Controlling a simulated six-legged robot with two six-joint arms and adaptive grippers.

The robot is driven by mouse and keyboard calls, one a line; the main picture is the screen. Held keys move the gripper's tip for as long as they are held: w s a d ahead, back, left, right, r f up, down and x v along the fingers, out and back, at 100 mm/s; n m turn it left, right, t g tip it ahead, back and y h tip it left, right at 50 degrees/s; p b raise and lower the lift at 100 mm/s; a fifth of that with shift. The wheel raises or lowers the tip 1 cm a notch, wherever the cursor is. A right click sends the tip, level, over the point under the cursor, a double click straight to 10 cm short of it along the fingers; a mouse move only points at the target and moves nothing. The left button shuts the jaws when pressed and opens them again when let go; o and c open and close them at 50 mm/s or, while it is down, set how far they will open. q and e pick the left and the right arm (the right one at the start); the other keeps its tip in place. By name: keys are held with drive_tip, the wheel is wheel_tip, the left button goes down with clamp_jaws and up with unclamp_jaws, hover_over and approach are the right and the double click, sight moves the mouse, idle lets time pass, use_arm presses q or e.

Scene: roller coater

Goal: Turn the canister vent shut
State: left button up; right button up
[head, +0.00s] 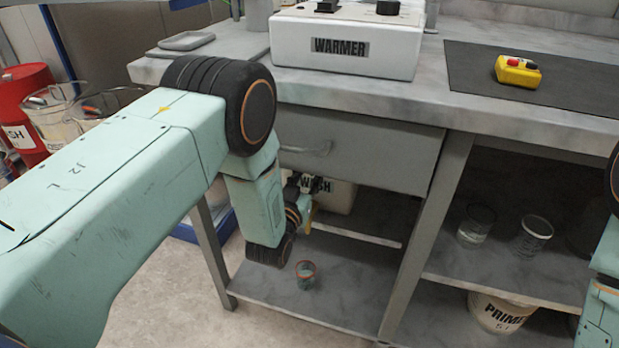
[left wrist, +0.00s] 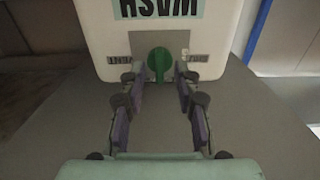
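The white canister (head: 335,196) labelled WASH stands on the shelf under the drawer, partly hidden by my left arm. In the left wrist view the canister (left wrist: 95,40) appears upside down, with a grey plate carrying a green vent knob (left wrist: 160,62). The knob's grip runs up and down in that picture. A small label sits on each side, too small to read surely. My left gripper (left wrist: 159,78) is open, its fingertips on either side of the knob, with gaps visible. In the head view the left gripper (head: 302,203) is largely hidden. My right gripper is out of view.
A drawer (head: 355,148) hangs above the canister. A small cup (head: 306,274) stands on the lower shelf. A slanted table leg (head: 428,235) is to the right. The warmer (head: 345,60) and a yellow button box (head: 517,71) are on the worktop.

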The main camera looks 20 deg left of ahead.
use_arm(q)
drive_tip(key=shift+w, duration=0.55)
drive_tip(key=shift+c, duration=0.2)
clamp_jaws()
